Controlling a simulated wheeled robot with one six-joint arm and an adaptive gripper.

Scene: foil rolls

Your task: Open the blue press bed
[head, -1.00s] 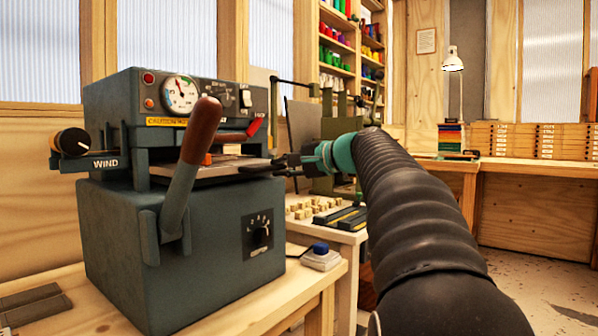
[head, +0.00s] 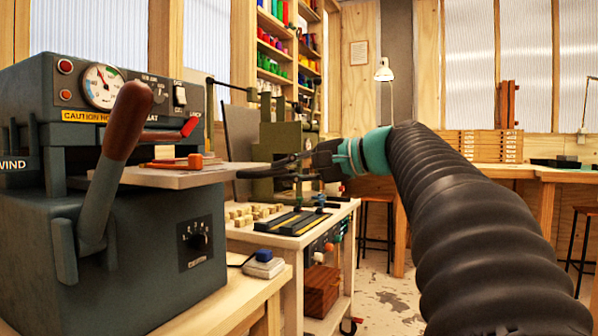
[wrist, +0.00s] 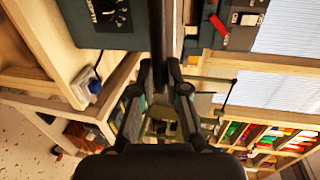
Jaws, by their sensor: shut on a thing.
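The blue press (head: 140,230) stands at the left in the head view, with a red-brown lever (head: 125,120) raised at its front. Its press bed (head: 185,179), a flat pale plate, sticks out well past the right side of the press. A small orange piece (head: 195,161) lies on it. My gripper (head: 250,173) is at the bed's right edge, shut on it. In the wrist view the fingers (wrist: 163,68) close around the bed's edge (wrist: 170,35), seen end-on. The exact contact is partly hidden.
A cart (head: 300,232) with wooden blocks and dark strips stands below my gripper. A green machine (head: 285,145) is behind it.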

